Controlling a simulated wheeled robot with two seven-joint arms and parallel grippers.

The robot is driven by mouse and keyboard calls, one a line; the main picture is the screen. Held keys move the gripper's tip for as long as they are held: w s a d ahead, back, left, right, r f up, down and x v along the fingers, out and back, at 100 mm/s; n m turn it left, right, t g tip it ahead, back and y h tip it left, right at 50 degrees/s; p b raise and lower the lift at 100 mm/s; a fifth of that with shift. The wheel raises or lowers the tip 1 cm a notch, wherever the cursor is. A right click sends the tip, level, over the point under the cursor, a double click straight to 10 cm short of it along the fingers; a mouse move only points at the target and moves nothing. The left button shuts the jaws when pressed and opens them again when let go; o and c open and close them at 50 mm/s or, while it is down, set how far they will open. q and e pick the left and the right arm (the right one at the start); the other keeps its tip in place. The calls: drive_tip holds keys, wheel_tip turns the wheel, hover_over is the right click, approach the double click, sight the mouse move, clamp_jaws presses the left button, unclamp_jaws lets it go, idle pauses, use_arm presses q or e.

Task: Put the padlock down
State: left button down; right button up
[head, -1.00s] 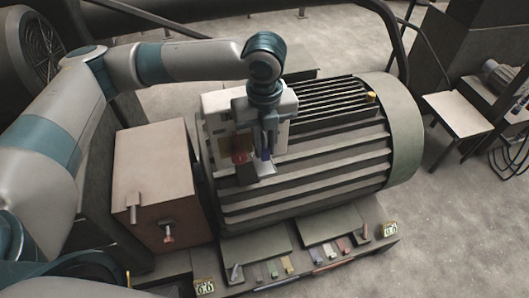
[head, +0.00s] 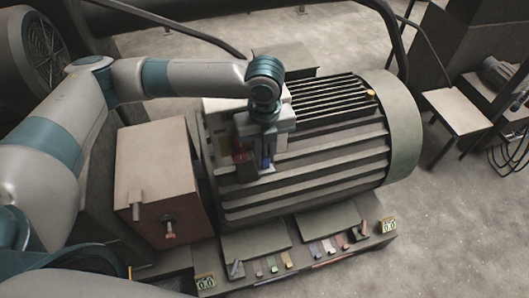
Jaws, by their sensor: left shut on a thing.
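My left gripper (head: 262,160) is over the upper left part of the big ribbed motor (head: 325,180), in front of a pale box (head: 216,120). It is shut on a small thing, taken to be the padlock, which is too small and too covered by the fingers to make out. I cannot tell whether the held thing touches anything. My right gripper is not in view.
A brown box (head: 155,175) with a red-tipped handle (head: 169,235) stands left of the motor. A small table (head: 455,112) stands right. Floor (head: 440,220) is clear at right.

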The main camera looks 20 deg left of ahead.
use_arm(q)
drive_tip(key=c, duration=1.7)
unclamp_jaws()
drive_tip(key=shift+o, duration=0.2)
wheel_tip(320, 180, up, 11)
drive_tip(key=b, duration=0.4)
drive_tip(key=shift+r, duration=0.65)
